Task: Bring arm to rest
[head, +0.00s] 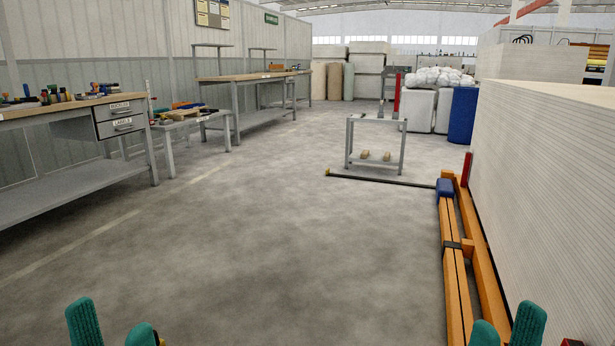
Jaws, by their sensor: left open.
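My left gripper (112,325) is at the bottom left of the head view. Its two green fingertips stand apart, with only bare floor showing between them. My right gripper (507,326) is at the bottom right, in front of the orange rails. Its two green fingertips also stand a little apart, and I see nothing held between them. Both grippers are cut off by the lower picture edge, so the arms behind them are hidden.
Orange rails (455,285) with a blue block (445,187) run along a tall white panel stack (555,170) at right. Workbenches (60,185) line the left wall. A small grey table (376,142) stands ahead behind a dark floor bar (380,180). The middle floor is clear.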

